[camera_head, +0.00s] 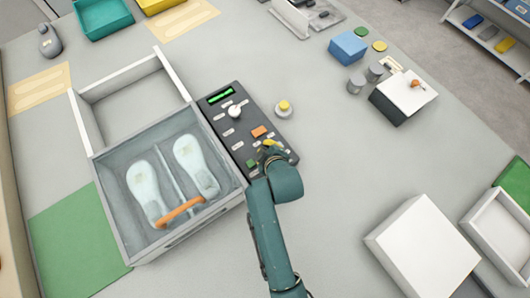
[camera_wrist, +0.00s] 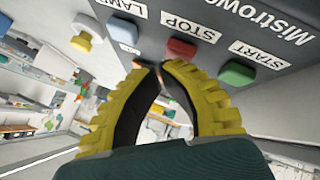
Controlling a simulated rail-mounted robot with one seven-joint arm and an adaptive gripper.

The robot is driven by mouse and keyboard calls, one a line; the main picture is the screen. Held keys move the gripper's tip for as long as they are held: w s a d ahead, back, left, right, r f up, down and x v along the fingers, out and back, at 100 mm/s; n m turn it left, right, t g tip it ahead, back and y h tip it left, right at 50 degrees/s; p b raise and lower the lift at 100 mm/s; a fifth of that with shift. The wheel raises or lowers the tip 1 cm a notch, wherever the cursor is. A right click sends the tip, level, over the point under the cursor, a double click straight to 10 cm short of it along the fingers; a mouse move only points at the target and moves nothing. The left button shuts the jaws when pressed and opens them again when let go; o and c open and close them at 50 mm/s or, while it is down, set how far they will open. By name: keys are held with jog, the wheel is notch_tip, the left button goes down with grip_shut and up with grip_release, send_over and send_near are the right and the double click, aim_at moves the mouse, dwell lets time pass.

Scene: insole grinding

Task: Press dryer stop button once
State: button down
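The dryer's dark control panel (camera_head: 222,117) lies right of the dryer box. The red-orange stop button (camera_head: 260,131) sits on the panel; in the wrist view this button (camera_wrist: 181,48) is beside the STOP label. The green start button (camera_head: 252,163) is nearer to me, and in the wrist view this button (camera_wrist: 237,72) is beside START. My gripper (camera_head: 268,144) is over the panel between these buttons. In the wrist view its yellow fingertips (camera_wrist: 155,67) are almost together, just below the stop button. Contact with the button cannot be told. No held object shows.
The dryer box (camera_head: 108,205) holds two pale insoles and an orange bar. A white knob (camera_head: 235,112) and green display (camera_head: 220,95) are on the panel. A yellow-topped button (camera_head: 284,107) stands right of it. A white box (camera_head: 423,250) is at lower right.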

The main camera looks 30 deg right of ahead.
jog(key=shift+f, duration=0.4)
jog(key=shift+r, duration=0.1)
dwell(0.3)
jog(key=shift+r+p, duration=0.85)
jog(key=shift+p, duration=0.05)
notch_tip(320, 180, up, 5)
jog(key=p, duration=0.5)
jog(key=shift+r, duration=0.1)
dwell(0.4)
